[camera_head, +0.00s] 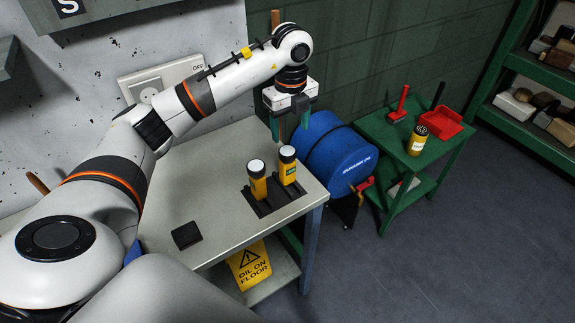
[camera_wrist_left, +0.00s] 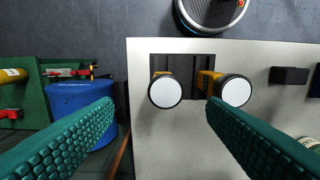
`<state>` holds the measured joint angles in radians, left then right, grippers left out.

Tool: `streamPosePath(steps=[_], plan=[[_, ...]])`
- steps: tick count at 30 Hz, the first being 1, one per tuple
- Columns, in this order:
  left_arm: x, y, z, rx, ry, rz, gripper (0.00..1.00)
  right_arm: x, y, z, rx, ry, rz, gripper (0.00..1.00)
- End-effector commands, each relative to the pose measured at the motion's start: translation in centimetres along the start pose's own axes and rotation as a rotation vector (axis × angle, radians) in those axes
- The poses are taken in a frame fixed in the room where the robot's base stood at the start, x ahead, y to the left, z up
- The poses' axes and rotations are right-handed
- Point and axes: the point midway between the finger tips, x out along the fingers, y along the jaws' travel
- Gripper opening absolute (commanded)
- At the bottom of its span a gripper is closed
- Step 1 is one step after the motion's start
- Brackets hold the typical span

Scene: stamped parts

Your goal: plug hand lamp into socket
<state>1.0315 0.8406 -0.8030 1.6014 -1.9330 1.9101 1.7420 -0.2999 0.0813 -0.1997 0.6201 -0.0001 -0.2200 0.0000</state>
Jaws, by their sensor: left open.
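Two yellow hand lamps with white round faces stand side by side in a black holder (camera_head: 277,203) on the grey table. The left lamp (camera_head: 257,187) and right lamp (camera_head: 288,170) also show in the wrist view, the latter as the left one (camera_wrist_left: 165,92) and the former as the right one (camera_wrist_left: 236,91). My left gripper (camera_head: 291,126) is open and empty, above the table's far right corner, its green ridged fingers pointing down. A white socket panel (camera_head: 178,76) marked OFF is on the wall, partly hidden by my left arm.
A black block (camera_head: 186,235) lies on the table (camera_head: 215,165). A green cart (camera_head: 385,135) holds a yellow canister (camera_head: 418,142) and a red tray (camera_head: 438,121). A yellow floor sign (camera_head: 248,265) is below the table.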

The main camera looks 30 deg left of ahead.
Motion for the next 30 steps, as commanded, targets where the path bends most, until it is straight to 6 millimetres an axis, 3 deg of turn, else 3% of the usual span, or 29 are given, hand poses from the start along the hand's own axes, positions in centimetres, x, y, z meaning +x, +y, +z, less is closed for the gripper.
streamPosePath(steps=[4, 15, 26, 30], plan=[[1.1, 0.0, 0.1, 0.001, -0.002, -0.003, 0.66, -0.5, -0.1, 0.0, 0.000, 0.000, -0.001, 0.73], [6.5, -0.1, 0.1, 0.002, -0.003, -0.001, 0.66, -2.1, -0.1, 0.2, -0.001, 0.000, 0.000, 0.73], [6.9, -0.1, 0.1, 0.003, -0.002, 0.001, 0.66, -2.1, -0.1, 0.2, 0.000, 0.000, 0.000, 0.73], [8.1, -0.5, 0.1, 0.002, -0.004, -0.004, 0.66, -3.3, 0.0, 0.3, 0.000, 0.000, 0.001, 0.73]])
